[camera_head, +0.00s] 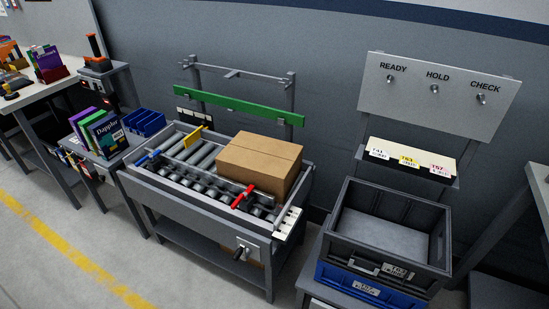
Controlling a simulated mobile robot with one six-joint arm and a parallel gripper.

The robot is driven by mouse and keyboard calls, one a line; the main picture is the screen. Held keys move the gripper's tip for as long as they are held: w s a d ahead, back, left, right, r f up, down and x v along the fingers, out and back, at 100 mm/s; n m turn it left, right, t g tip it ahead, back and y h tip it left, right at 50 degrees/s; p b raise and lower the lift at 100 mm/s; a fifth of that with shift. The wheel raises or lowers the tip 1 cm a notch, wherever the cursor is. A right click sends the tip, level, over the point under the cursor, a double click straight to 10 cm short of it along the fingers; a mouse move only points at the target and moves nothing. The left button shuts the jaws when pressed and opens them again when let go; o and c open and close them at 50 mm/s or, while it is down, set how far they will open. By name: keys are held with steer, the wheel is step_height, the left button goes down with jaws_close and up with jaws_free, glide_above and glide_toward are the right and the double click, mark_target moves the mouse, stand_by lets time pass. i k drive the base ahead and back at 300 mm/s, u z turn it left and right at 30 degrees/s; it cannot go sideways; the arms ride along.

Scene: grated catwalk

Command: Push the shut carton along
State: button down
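The shut carton (259,164) is a brown cardboard box with its top flaps closed. It sits on the right part of the roller conveyor (150,183), towards the back rail. A red piece (243,196) stands at the carton's front left; I cannot tell whether it touches the carton. A yellow piece (187,141) lies across the rollers at the left, apart from the carton. Bare rollers show to the left of the carton and in front of it. My gripper is not in view.
An open grey crate (442,241) stands on a blue crate (345,287) at the right. Above hangs a panel (437,98) marked READY, HOLD, CHECK. Books (104,132) and a blue bin (144,123) are left of the conveyor. Floor is clear in front, with a yellow line (75,256).

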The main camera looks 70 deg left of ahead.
mark_target(273, 166)
steer(key=z, duration=0.15)
steer(key=k, duration=0.25)
steer(key=u, duration=2.3)
steer(key=k, duration=0.15)
steer(key=u, duration=1.1)
steer(key=k, duration=0.6)
steer(key=z, duration=0.35)
steer(key=i, duration=0.65)
steer(key=z, duration=0.15)
